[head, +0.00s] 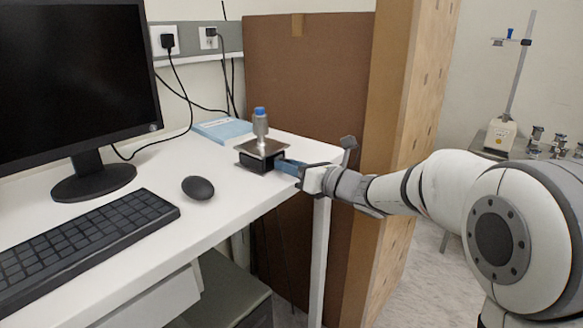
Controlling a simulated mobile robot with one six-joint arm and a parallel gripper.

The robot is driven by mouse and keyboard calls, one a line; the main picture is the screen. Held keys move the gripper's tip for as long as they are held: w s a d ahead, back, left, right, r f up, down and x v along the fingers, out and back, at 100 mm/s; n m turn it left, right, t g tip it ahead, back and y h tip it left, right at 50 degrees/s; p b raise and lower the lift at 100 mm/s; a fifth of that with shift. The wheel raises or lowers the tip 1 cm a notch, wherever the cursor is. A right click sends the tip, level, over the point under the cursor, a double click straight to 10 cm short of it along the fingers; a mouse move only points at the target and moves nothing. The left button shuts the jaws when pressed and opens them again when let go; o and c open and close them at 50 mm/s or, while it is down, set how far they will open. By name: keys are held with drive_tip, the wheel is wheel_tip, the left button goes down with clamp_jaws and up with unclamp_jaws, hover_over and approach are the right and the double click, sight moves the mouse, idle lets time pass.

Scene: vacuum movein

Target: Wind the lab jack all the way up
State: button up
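The lab jack (256,154) stands near the far right corner of the white desk, with a square metal top plate over a dark body. It looks low, with little height between the plate and the desk. A small metallic item with a blue cap (260,125) stands upright on the plate. My gripper (283,166) reaches in from the right, its blue fingers at the jack's right side just below plate level. The jack's knob is not visible. I cannot tell whether the fingers are closed on it or only beside it.
A monitor (78,75), keyboard (85,232) and black mouse (198,188) occupy the desk's left and middle. A light-blue flat box (222,130) lies behind the jack. Brown board (305,95) stands behind the desk.

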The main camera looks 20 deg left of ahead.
drive_tip(key=o, duration=0.4)
drive_tip(key=shift+v, duration=3.9)
